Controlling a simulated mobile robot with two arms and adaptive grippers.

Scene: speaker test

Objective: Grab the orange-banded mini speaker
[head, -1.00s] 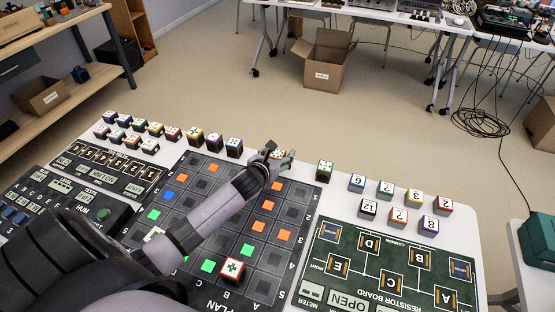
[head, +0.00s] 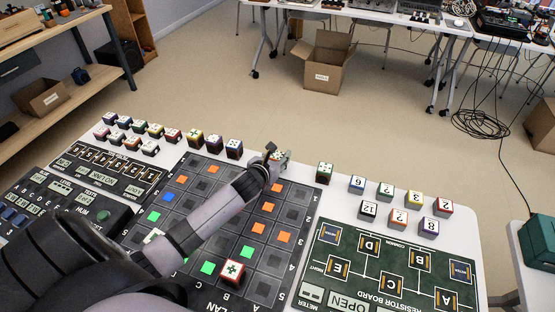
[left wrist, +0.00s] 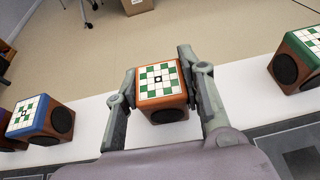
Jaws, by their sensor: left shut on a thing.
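The orange-banded mini speaker (left wrist: 162,84) stands between the fingers of my left gripper (left wrist: 160,98) in the left wrist view. It is a small cube with an orange rim, a green and white checked top with a black dot, and a dark round cone on its near face. My left gripper is shut on it, one finger along each side. In the head view my left gripper (head: 277,159) is at the far edge of the table and hides most of the speaker. My right gripper is not in view.
A blue-banded speaker (left wrist: 40,118) stands to the left and a green-banded one (head: 325,171) to the right, both apart from my gripper. The dark plan board (head: 290,213) lies in front. Numbered cubes (head: 357,184) stand farther right on the white table.

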